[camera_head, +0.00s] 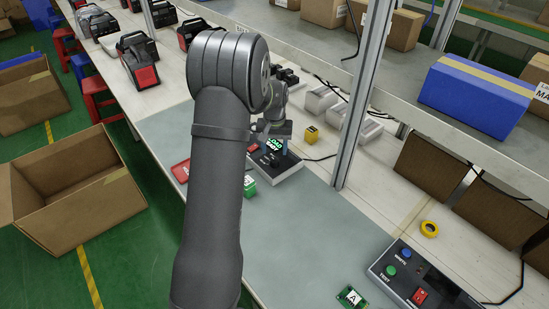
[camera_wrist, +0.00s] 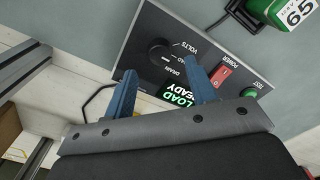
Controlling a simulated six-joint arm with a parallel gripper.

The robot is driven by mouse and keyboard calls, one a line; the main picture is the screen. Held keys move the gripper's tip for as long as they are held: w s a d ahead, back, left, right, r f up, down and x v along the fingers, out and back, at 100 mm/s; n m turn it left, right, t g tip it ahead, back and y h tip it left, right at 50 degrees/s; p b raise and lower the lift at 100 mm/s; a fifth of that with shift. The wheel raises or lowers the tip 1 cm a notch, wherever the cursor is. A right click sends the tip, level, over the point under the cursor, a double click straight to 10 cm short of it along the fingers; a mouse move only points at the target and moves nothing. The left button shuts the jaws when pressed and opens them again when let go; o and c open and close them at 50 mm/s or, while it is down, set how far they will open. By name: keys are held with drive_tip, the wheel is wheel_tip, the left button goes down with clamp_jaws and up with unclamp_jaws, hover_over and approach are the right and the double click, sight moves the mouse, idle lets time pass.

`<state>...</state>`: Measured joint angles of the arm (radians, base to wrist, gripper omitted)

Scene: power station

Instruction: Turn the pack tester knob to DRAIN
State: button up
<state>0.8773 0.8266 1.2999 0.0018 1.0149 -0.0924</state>
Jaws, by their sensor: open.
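The pack tester (camera_head: 289,172) is a dark box on the grey mat, partly hidden by my arm in the head view. In the wrist view its panel (camera_wrist: 137,38) shows a round black knob (camera_wrist: 158,50) beside the VOLTS and DRAIN labels. A small white mark shows on the knob, but I cannot tell which label it points to. My gripper (camera_wrist: 160,66) is open. Its two blue fingers stand over the panel, one on each side of the knob's near side, with no clear contact. A lit green screen (camera_wrist: 177,97) partly shows between them.
The tester also has a red POWER switch (camera_wrist: 221,76) and a green TEST button (camera_wrist: 250,92). A green pack (camera_wrist: 292,16) lies beside it. A metal post (camera_head: 364,95) stands right of the tester. A yellow block (camera_head: 311,134) sits behind.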

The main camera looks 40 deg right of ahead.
sight(274, 159)
wheel_tip(274, 159, down, 5)
drive_tip(key=shift+f, duration=0.1)
idle(0.3)
drive_tip(key=c, duration=1)
